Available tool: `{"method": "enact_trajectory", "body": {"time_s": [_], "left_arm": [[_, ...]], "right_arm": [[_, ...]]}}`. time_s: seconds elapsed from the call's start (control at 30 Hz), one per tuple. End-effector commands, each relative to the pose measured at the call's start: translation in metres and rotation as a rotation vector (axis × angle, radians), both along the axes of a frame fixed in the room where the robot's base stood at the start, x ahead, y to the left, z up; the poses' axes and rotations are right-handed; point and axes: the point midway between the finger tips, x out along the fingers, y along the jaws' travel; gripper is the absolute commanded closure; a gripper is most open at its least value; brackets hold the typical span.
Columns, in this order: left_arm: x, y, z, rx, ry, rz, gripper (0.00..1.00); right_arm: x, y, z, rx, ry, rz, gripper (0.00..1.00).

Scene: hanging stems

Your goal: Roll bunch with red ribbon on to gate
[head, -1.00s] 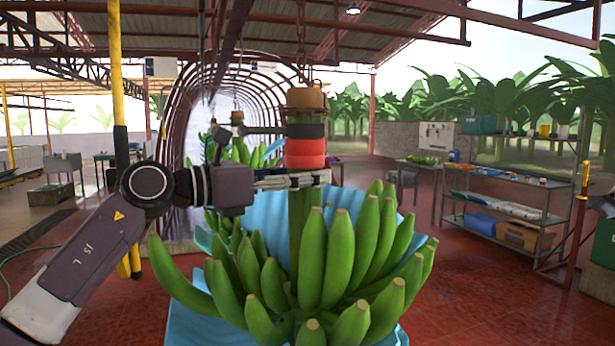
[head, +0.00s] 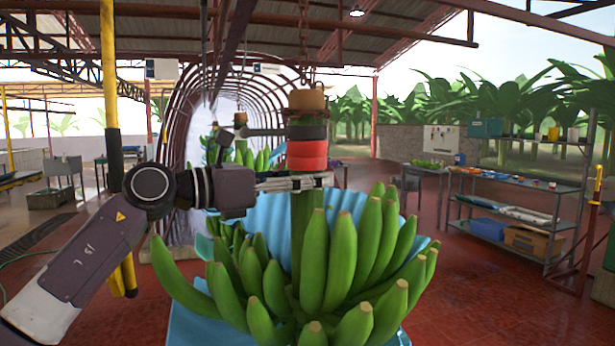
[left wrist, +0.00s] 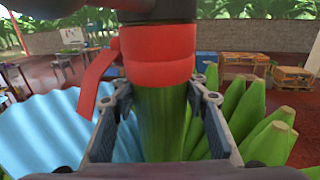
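A large green banana bunch (head: 315,255) hangs upright in front of me by its thick stem (head: 303,215). A red ribbon (head: 307,155) wraps the stem's top under a black band; in the left wrist view the ribbon (left wrist: 160,62) has a loose end at the left. My left gripper (head: 322,181) is shut on the stem just below the ribbon; its fingers (left wrist: 162,100) press at both sides. A blue sheet (head: 272,225) lies behind the fruit. An arched hoop frame (head: 180,110), possibly the gate, stands ahead. My right gripper is not in view.
Another bunch (head: 240,155) hangs behind, and a dark bar (head: 262,132) runs from the held stem's top toward it. A metal shelf (head: 515,215) and table (head: 425,170) stand at right. A yellow post (head: 110,90) stands at left.

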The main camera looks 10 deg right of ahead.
Motion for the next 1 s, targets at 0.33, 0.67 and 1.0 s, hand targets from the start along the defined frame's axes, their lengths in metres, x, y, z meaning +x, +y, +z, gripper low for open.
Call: {"method": "enact_trajectory", "body": {"time_s": [0.33, 0.67, 1.0], "left_arm": [[0.0036, 0.0021, -0.0009, 0.003, -0.006, 0.009, 0.41], [0.0029, 0.0022, 0.0010, 0.000, -0.007, 0.009, 0.41], [0.0010, 0.0102, 0.0015, -0.002, -0.009, 0.009, 0.41]], "right_arm": [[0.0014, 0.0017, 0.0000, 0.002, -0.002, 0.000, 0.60], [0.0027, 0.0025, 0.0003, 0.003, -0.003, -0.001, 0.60], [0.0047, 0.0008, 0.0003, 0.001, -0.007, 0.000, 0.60]]}}
